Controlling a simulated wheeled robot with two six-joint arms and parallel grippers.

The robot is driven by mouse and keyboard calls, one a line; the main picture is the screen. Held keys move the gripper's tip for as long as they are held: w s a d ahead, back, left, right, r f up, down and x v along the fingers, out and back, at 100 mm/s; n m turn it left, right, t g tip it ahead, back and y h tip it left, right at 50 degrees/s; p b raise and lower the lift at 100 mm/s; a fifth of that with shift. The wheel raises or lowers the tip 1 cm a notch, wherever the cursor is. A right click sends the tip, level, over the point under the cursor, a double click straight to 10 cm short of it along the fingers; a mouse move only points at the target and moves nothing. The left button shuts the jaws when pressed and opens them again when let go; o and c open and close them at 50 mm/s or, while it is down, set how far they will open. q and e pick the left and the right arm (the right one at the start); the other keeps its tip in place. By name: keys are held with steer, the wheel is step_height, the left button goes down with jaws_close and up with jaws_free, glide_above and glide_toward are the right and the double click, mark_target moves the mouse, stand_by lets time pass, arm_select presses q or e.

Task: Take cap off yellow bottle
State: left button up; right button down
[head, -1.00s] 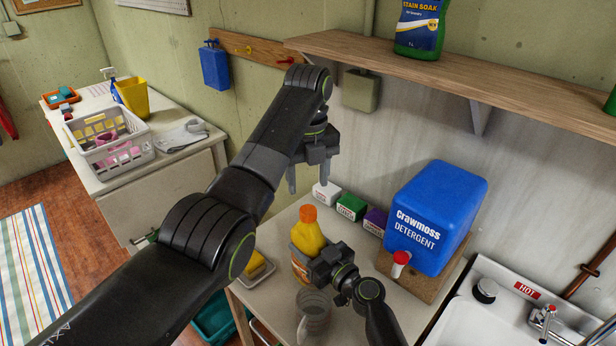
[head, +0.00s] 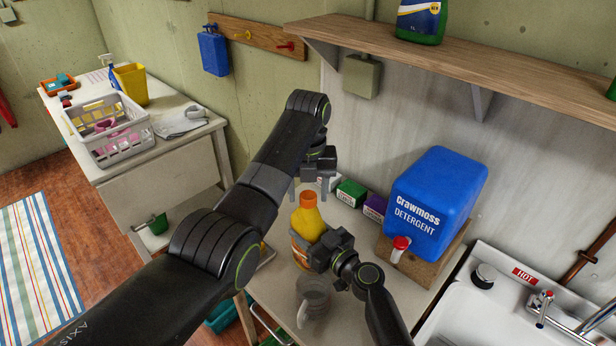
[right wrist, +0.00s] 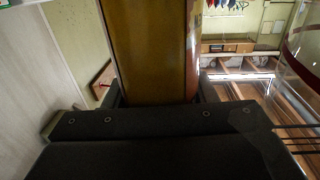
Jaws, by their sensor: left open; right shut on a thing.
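The yellow bottle (head: 305,224) stands upright on the small table with its orange cap (head: 308,199) on. My right gripper (head: 318,250) is shut on the bottle's body from the right. In the right wrist view the bottle (right wrist: 152,50) fills the space between the fingers. My left gripper (head: 307,190) is open above and around the height of the cap, pointing down. Its fingers show on either side of the cap; whether they touch it I cannot tell.
A clear mug (head: 314,298) stands just in front of the bottle. Small boxes, one of them green (head: 350,193), stand behind it. A blue detergent container (head: 436,208) is on the right, beside the sink (head: 490,310). A wooden shelf (head: 460,58) overhangs the back.

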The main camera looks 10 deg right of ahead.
arm_select(q)
steer(key=shift+f, duration=0.3)
